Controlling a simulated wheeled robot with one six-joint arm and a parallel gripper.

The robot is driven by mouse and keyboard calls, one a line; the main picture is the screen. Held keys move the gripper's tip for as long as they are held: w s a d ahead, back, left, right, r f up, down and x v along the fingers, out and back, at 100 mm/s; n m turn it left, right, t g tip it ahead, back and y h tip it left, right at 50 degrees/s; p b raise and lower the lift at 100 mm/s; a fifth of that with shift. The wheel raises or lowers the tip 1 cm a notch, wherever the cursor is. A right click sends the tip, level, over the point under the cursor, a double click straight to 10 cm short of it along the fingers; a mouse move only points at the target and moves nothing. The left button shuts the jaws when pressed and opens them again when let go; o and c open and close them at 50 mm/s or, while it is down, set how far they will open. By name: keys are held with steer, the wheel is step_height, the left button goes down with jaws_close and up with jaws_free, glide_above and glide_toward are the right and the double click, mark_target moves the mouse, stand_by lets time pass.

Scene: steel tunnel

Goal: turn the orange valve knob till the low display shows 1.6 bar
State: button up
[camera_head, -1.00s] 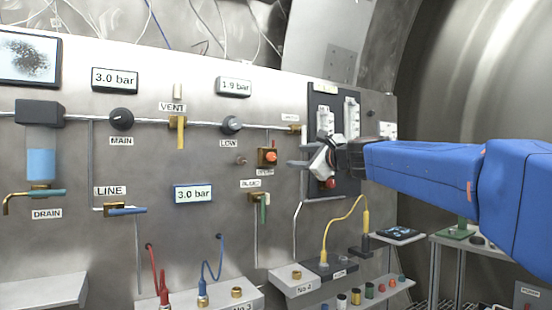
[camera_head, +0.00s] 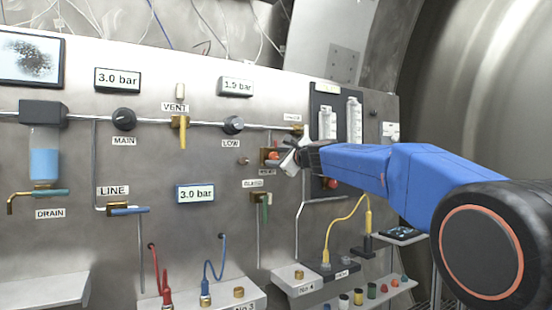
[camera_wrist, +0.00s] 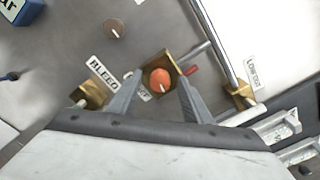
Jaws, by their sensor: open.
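The orange valve knob (camera_head: 273,155) sits on a brass block on the panel, below and right of the grey LOW knob (camera_head: 232,124). In the wrist view the orange knob (camera_wrist: 159,80) shows between my two fingertips, with a pale mark on its face. My gripper (camera_head: 282,160) is open at the knob, one finger on each side. Contact cannot be told. The low display (camera_head: 236,87) above the LOW knob reads 1.9 bar. The knob's label is partly hidden by a finger in the wrist view.
The BLEED valve (camera_head: 259,197) with its green handle is below left of the knob. A brass fitting (camera_wrist: 240,94) and pipe lie to the right in the wrist view. A dark board (camera_head: 337,120) with white parts is right of the knob. Other displays (camera_head: 117,80) read 3.0 bar.

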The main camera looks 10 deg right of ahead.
steer(key=shift+w+a, duration=0.15)
steer(key=shift+w, duration=0.25)
steer(key=c, duration=1.1)
steer(key=shift+o, duration=0.2)
steer(key=shift+n, duration=0.3)
steer(key=n, duration=0.3)
steer(key=shift+n, duration=0.3)
steer(key=n, duration=0.3)
steer(key=shift+f+n, duration=0.1)
steer(key=shift+n, duration=0.3)
steer(key=n, duration=0.6)
steer(key=shift+f+n, duration=0.15)
steer(key=shift+n, duration=0.25)
